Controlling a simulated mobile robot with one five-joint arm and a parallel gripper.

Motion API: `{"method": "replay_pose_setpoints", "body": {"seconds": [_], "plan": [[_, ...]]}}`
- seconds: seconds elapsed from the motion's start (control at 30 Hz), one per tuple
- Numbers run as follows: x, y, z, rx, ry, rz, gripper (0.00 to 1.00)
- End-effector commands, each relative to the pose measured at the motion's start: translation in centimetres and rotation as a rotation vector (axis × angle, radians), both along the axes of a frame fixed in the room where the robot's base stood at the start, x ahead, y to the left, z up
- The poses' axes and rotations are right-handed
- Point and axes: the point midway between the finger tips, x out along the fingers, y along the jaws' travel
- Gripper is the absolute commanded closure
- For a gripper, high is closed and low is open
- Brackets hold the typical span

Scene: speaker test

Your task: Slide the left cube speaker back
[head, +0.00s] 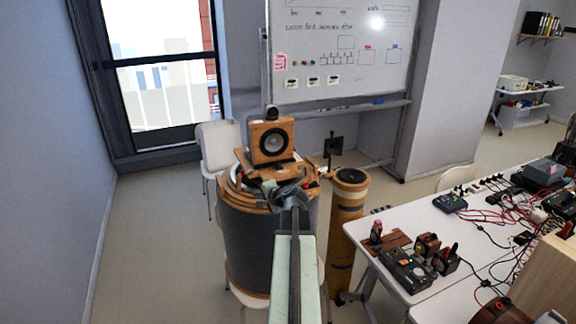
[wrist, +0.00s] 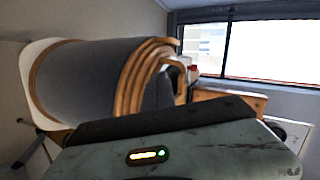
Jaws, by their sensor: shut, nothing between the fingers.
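A wooden cube speaker (head: 272,142) with one round dark cone stands upright on the wooden-rimmed top of a grey drum (head: 262,240). A small dark round piece sits on top of the speaker. My gripper (head: 284,188) is low in front of the speaker, over the near part of the drum top. It is shut and empty; I cannot tell if it touches the speaker. In the wrist view, turned sideways, the drum (wrist: 85,80) lies at left and a wooden piece (wrist: 232,97) shows behind my arm. The fingertips are hidden there.
A tan column (head: 346,225) with a dark round top stands just right of the drum. A white chair (head: 217,143) is behind it at left. A white table (head: 425,222) with electronics fills the right. Floor at left is clear.

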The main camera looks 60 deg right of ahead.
Motion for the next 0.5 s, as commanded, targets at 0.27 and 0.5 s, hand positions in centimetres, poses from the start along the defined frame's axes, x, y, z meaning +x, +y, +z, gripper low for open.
{"method": "replay_pose_setpoints", "body": {"seconds": [0.27,0.5], "plan": [[-11.2,-11.2,4.2,0.047,-0.199,-0.315,1.00],[-10.7,-12.1,3.9,0.048,-0.204,-0.321,1.00]]}}
